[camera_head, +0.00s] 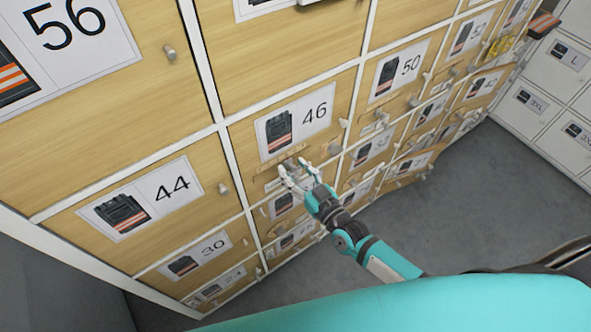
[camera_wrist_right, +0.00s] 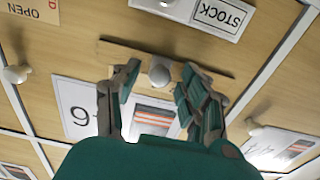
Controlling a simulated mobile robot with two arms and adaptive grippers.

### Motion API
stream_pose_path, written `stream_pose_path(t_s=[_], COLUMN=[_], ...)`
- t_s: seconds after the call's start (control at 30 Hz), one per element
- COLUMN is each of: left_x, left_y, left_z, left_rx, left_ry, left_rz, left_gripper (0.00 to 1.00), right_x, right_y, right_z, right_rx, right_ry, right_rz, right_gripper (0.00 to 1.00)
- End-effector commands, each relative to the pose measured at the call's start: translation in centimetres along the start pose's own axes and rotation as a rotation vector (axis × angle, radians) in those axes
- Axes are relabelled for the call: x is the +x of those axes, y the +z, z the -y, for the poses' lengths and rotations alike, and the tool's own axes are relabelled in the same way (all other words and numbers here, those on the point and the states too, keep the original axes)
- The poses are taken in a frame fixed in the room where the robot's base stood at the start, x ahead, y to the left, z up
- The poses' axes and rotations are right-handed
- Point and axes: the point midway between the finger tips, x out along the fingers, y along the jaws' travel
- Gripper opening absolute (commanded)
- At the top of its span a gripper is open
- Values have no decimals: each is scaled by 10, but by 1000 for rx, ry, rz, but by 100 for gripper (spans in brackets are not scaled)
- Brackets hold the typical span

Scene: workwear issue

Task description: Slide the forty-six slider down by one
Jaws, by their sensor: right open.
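The forty-six door (camera_head: 335,100) is wooden, with a white label (camera_head: 293,127) showing 46 and a dark garment with orange stripes. Below the label is a slider track, partly hidden by my right gripper (camera_head: 296,172). In the right wrist view the picture is upside down. The label (camera_wrist_right: 78,100) is partly hidden behind the gripper. My left gripper is not in view.
A STOCK plate (camera_wrist_right: 218,14) and an OPEN tag (camera_wrist_right: 32,8) lie near the slider. A round door knob (camera_wrist_right: 15,74) stands out to one side. Neighbouring doors 44 (camera_head: 150,205) and 50 (camera_head: 400,70) have knobs too. Grey floor (camera_head: 470,190) is clear at right.

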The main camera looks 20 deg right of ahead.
Motion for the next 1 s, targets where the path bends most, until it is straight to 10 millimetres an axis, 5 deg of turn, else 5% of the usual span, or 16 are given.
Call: stream_pose_path(t_s=[0.17, 0.7, 1.0], left_x=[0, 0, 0], left_y=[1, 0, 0], left_z=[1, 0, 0], left_rx=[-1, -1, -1], left_ry=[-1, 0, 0], left_rz=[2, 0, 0], left_gripper=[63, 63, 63], right_x=[-11, -110, -120], right_y=[1, 1, 0], right_z=[0, 0, 0], right_rx=[-1, -1, -1], right_ry=[0, 0, -1], right_rz=[2, 2, 0], right_gripper=[44, 44, 44])
